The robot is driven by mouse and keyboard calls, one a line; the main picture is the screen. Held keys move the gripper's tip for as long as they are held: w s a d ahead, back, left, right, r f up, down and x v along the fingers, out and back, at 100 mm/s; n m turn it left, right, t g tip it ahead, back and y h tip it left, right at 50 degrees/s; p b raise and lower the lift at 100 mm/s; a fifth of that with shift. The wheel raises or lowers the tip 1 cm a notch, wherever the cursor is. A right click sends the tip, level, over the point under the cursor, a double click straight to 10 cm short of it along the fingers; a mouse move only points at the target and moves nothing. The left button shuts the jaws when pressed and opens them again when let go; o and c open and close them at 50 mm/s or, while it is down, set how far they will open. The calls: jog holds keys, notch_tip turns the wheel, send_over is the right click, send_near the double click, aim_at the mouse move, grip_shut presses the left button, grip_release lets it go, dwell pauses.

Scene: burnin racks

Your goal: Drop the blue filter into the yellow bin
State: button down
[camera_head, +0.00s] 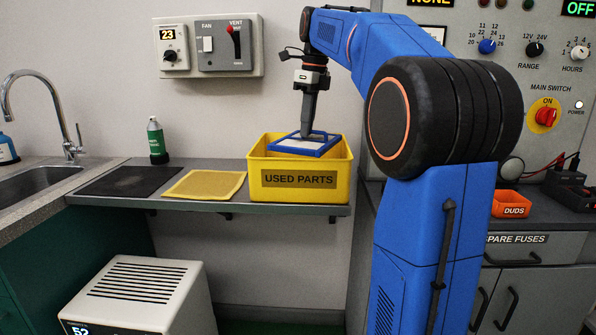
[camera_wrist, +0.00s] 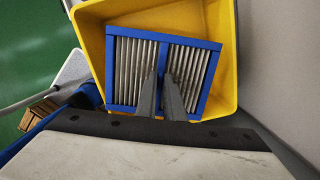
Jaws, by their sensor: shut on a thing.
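The blue filter (camera_head: 304,145) is a flat square blue frame with pale pleats, held at the mouth of the yellow bin labelled "USED PARTS" (camera_head: 257,181). In the wrist view the filter (camera_wrist: 205,45) lies within the outline of the yellow bin (camera_wrist: 92,35). My gripper (camera_head: 306,132) points down over the bin and is shut on the filter. In the wrist view my gripper's fingers (camera_wrist: 166,88) meet at the filter's middle bar. I cannot tell whether the filter touches the bin's walls; the bin's floor is mostly hidden.
The bin stands on a grey shelf (camera_head: 222,208) beside a yellow mat (camera_head: 205,185) and a dark mat (camera_head: 128,181). A green bottle (camera_head: 157,141) stands behind them. A wall panel (camera_head: 208,47) is above. An orange "DUDS" bin (camera_head: 511,204) is at right.

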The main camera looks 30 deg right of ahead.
jog(key=c, duration=1.8)
grip_release()
jog(key=shift+r, duration=0.1)
notch_tip(320, 180, up, 12)
jog(key=s, duration=0.1)
jog(key=shift+d, duration=0.4)
jog(key=shift+s, duration=0.15)
jog(key=s+a+f+n, duration=0.4)
jog(key=n, duration=0.1)
jog(key=s+a+f+n, duration=0.1)
jog(key=a+f+n, duration=0.1)
jog(key=f, duration=0.1)
jog(key=shift+s+a+n+t, duration=0.3)
jog(key=shift+s+t, duration=0.1)
jog(key=s+a+f+n+t, duration=0.1)
jog(key=s+a+f+n, duration=0.2)
jog(key=s+f+n, duration=0.4)
jog(key=s+a+f+n+t, duration=0.1)
jog(key=s+a+f+n, duration=0.2)
jog(key=s+f+n, duration=0.4)
jog(key=s+a+f+n, duration=0.4)
jog(key=s+f+n, duration=0.3)
jog(key=f, duration=1.4)
jog(key=shift+s+f+n+t+h, duration=0.3)
jog(key=shift+s+t+h, duration=0.1)
jog(key=shift+s, duration=0.6)
